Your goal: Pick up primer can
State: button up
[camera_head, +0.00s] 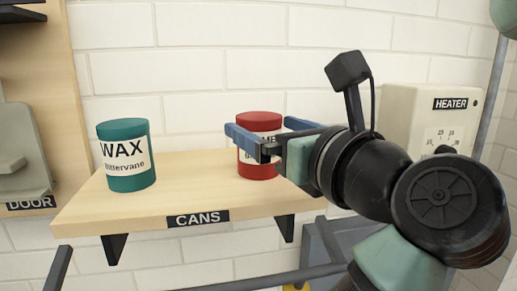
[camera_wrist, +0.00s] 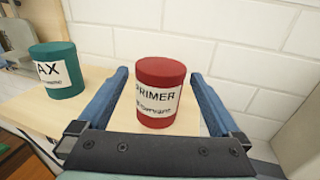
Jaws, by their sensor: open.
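The primer can (camera_head: 259,121) is a red cylinder with a white label, standing upright on the right part of a wooden shelf (camera_head: 185,202) labelled CANS. It also shows in the wrist view (camera_wrist: 160,72), where its label reads PRIMER. My gripper (camera_head: 262,130) is open at the can, with one blue finger on each side of it. In the wrist view the can stands between or just beyond the fingers (camera_wrist: 160,90), with gaps visible on both sides. In the head view a finger and the gripper body hide part of its label.
A teal wax can (camera_head: 126,170) stands upright on the shelf's left part, also left of my gripper in the wrist view (camera_wrist: 57,72). A heater box (camera_head: 425,112) is on the wall at right. A white brick wall (camera_head: 200,60) is behind. Shelf between the cans is clear.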

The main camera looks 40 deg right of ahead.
jog(key=x, duration=0.3)
jog(key=shift+f, duration=0.1)
jog(key=shift+s, duration=0.1)
jog(key=shift+c, duration=0.6)
jog(key=c, duration=1.4)
grip_shut()
